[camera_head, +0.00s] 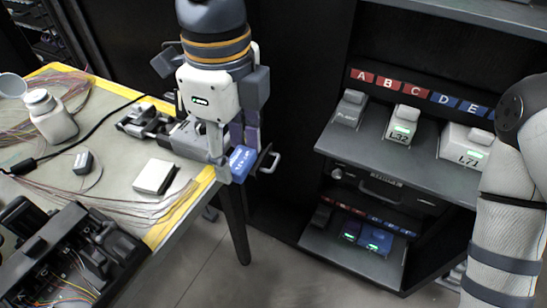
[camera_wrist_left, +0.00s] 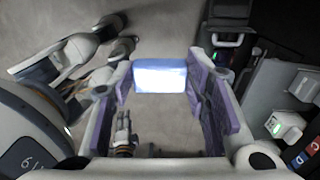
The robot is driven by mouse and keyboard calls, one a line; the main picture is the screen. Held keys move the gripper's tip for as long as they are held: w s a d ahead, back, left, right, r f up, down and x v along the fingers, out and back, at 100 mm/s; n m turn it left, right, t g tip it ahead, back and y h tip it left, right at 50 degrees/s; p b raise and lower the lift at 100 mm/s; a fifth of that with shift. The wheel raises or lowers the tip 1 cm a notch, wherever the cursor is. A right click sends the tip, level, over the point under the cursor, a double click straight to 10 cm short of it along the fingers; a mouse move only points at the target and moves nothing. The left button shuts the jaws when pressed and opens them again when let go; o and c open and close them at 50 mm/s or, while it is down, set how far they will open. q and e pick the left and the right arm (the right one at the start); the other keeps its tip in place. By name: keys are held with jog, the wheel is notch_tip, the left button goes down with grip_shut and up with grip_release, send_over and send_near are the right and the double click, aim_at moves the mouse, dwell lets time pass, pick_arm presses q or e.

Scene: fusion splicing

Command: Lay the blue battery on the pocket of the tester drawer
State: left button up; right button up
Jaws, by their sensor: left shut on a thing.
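My left gripper (camera_head: 232,158) is shut on the blue battery (camera_head: 243,161), at the right edge of the table. In the left wrist view the battery (camera_wrist_left: 160,77) sits between the two purple finger pads, with a bright glare on its face.
A grey device (camera_head: 187,139) stands on the table behind my gripper. A white block (camera_head: 154,177) and a white bottle (camera_head: 50,116) are to its left.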

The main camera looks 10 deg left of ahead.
pick_arm(q)
jog(key=w+a+f, duration=0.1)
jog(key=w+f, duration=0.2)
jog(key=w, duration=0.1)
jog(key=w+a+f+b, duration=0.1)
jog(key=w+f, duration=0.2)
jog(key=w, duration=0.1)
jog(key=w+a+f+b, duration=0.1)
jog(key=w+f, duration=0.2)
jog(key=w, duration=0.1)
jog(key=shift+w+f, duration=0.15)
jog(key=shift+w, duration=0.2)
jog(key=shift+w+a+f, duration=0.1)
jog(key=shift+w+f, duration=0.1)
jog(key=shift+f, duration=0.7)
jog(key=shift+w+f, duration=0.15)
jog(key=shift+f, duration=0.75)
pick_arm(e)
jog(key=shift+g, duration=0.7)
jog(key=shift+s+f, duration=1.55)
pick_arm(q)
jog(key=shift+f, duration=0.1)
jog(key=o, duration=1.2)
notch_tip(320, 180, up, 12)
pick_arm(e)
jog(key=shift+w+r, duration=0.45)
